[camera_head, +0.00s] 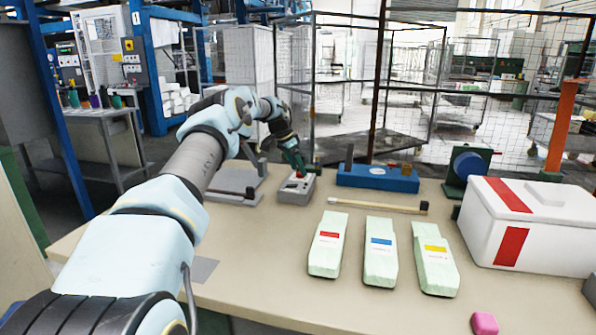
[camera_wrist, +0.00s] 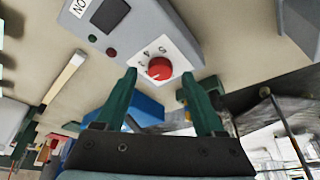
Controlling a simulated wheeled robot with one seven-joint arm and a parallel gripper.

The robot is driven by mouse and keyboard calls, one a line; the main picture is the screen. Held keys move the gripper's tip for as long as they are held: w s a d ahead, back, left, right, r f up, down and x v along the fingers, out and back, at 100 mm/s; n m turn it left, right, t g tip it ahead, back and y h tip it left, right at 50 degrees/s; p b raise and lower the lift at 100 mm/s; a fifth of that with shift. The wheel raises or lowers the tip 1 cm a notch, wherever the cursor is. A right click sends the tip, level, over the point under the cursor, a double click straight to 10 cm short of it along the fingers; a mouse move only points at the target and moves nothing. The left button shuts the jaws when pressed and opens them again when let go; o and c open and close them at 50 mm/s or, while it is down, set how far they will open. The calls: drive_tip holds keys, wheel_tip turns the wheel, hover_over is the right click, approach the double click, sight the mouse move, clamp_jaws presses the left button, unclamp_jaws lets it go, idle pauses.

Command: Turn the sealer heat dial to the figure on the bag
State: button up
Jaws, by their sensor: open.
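A small grey control box (camera_head: 296,189) stands on the table, with a red round dial (camera_wrist: 159,69) on a white plate marked with figures, partly readable in the wrist view. The dial's pointer setting is too small to tell. My gripper (camera_head: 299,166) is open above the box. In the wrist view its two green fingers reach to either side of the dial; I cannot tell whether they touch it. Three pale green packs lie in front, with a red label (camera_head: 329,236), a blue label (camera_head: 381,241) and a yellow label (camera_head: 434,249). Any figures on them are too small to read.
A blue device (camera_head: 378,178) stands right of the box, with a thin pale bar (camera_head: 378,206) before it. A grey plate fixture (camera_head: 236,182) is left. A white case with red stripes (camera_head: 545,225) and a pink block (camera_head: 484,323) are at right. The front-middle table is clear.

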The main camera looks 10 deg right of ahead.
drive_tip(key=b+v, duration=0.2)
drive_tip(key=v, duration=0.7)
drive_tip(key=shift+a+r+b, duration=0.2)
drive_tip(key=shift+r+b, duration=0.1)
drive_tip(key=shift+s, duration=0.15)
